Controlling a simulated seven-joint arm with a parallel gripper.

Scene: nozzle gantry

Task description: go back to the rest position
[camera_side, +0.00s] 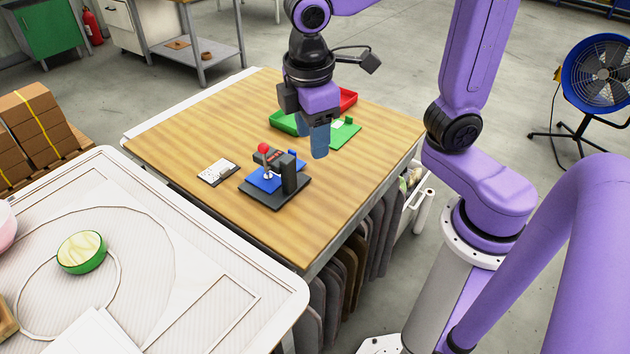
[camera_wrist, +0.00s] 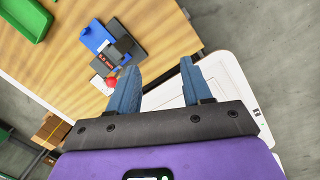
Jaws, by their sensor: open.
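My gripper (camera_side: 318,140) hangs above the wooden table, to the right of the nozzle gantry, with its blue fingers pointing down. In the wrist view my gripper (camera_wrist: 160,84) has its two blue fingers spread apart with nothing between them. The nozzle gantry (camera_side: 289,179) stands on the table with a dark base, a blue plate and a red ball knob (camera_side: 264,148). It also shows in the wrist view (camera_wrist: 122,46), beyond the left finger, with the red knob (camera_wrist: 112,82) near that finger.
On the wooden table (camera_side: 200,135) are a green tray (camera_side: 283,123), a red tray (camera_side: 348,99), a green plate (camera_side: 346,135) and a small white card (camera_side: 217,171). A white table (camera_side: 190,235) stands at the front left, bearing a green-rimmed bowl (camera_side: 82,252). The table's front right is clear.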

